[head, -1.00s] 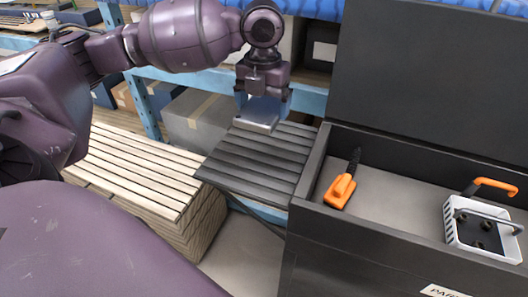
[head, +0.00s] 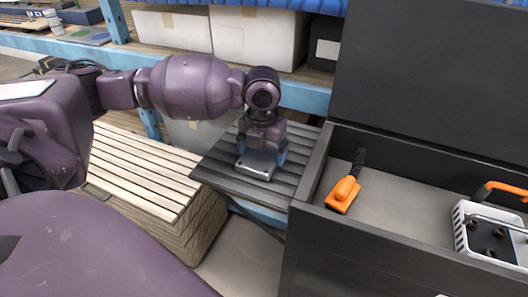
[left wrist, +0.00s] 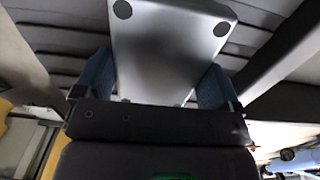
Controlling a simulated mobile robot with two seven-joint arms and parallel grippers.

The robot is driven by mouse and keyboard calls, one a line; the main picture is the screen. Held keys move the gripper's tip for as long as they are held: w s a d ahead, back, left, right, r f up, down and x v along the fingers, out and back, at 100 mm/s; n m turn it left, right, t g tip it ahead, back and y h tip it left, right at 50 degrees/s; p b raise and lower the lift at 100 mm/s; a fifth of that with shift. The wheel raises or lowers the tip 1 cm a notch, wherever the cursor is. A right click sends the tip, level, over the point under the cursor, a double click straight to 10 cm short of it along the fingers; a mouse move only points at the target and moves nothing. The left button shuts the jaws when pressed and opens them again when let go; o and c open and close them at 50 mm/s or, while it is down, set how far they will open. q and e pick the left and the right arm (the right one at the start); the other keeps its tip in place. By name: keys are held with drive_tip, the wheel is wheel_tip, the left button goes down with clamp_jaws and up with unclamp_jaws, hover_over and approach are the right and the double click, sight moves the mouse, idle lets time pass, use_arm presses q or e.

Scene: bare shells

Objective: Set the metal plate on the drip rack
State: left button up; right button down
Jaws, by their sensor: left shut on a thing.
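The metal plate (head: 256,164) is a small silver rectangle. It lies flat, low over the dark slatted rack (head: 215,172), which I take to be the drip rack. My left gripper (head: 262,156) points down and is shut on the plate, its blue fingers at the plate's two sides. In the left wrist view the plate (left wrist: 172,50) sits between the blue fingers (left wrist: 157,84), with dark round spots at its corners, and the dark slats (left wrist: 60,40) show beyond it. I cannot tell whether the plate touches the slats. My right gripper is out of view.
Right of the rack stands a black chest (head: 325,225) with its lid up, holding an orange-handled brush (head: 343,193) and a white basket (head: 480,238). A light slatted wooden box (head: 135,170) is at left. Shelves with cartons (head: 258,38) stand behind.

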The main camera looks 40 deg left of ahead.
sight(262, 153)
use_arm(q)
drive_tip(key=shift+f, duration=0.25)
drive_tip(key=o, duration=0.9)
drive_tip(key=shift+r, duration=0.1)
wheel_tip(262, 153, up, 12)
drive_tip(key=p, duration=0.2)
